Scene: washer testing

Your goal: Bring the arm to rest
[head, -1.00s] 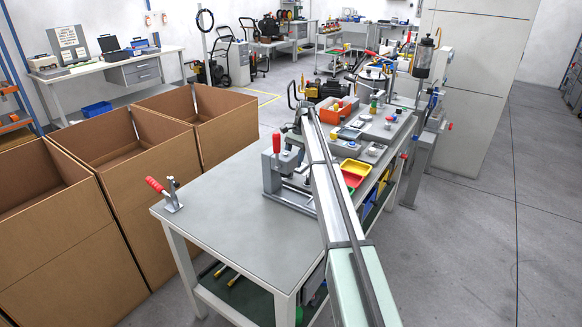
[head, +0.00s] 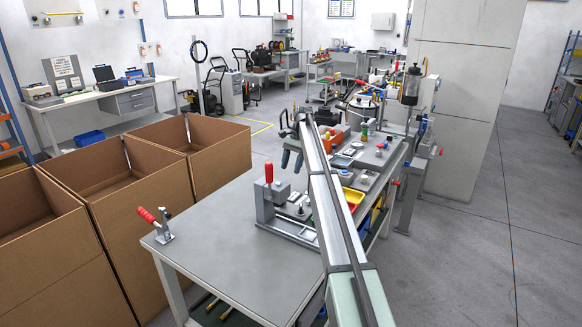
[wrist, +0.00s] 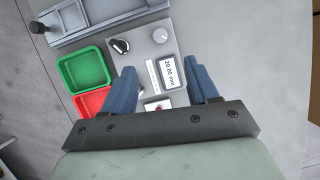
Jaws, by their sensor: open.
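My arm (head: 335,205) stretches forward over the grey workbench. My gripper (head: 292,163) is at its far end, above the bench, with its two blue fingers pointing down. In the wrist view my gripper (wrist: 165,85) is open, with the fingers well apart and nothing held between them. Below it is a grey device with a display (wrist: 170,70) reading 20.00 mm, a round knob and a black knob. Part of the device is hidden by the fingers and the gripper's dark bar.
A fixture with a red handle (head: 268,172) and a red-handled clamp (head: 150,219) stand on the workbench (head: 205,240). Green (wrist: 84,70) and red (wrist: 90,103) trays lie beside the device. Cardboard boxes (head: 125,210) stand left of the bench.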

